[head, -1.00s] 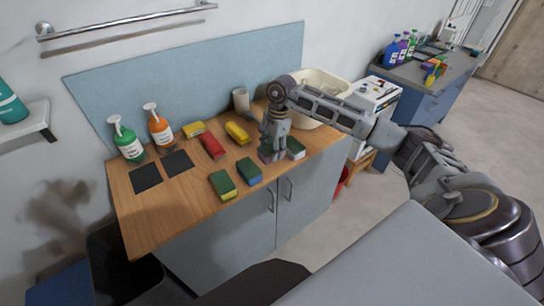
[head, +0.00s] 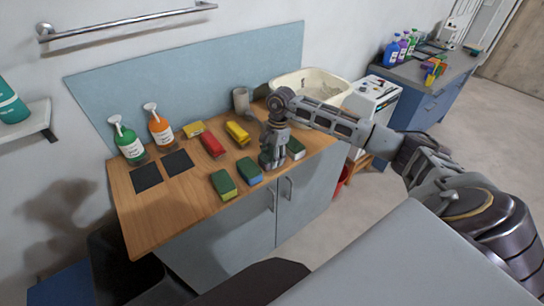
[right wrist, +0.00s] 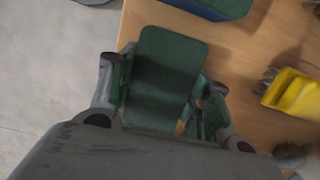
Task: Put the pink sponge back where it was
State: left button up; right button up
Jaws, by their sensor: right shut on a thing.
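My right gripper (head: 270,163) is low over the wooden counter, in the front row between the blue sponge (head: 249,170) and the white sponge (head: 296,149). It is shut on a sponge whose green top (right wrist: 165,75) shows between the fingers in the right wrist view. Its coloured side is hidden now; a pinkish side showed a second ago, so I take it as the pink sponge. I cannot tell whether it touches the counter. My left gripper is not in view.
The front left is clear.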

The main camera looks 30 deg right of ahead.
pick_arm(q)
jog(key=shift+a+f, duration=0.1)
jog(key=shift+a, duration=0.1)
pick_arm(e)
jog(key=shift+f, duration=0.1)
jog(key=o, duration=0.9)
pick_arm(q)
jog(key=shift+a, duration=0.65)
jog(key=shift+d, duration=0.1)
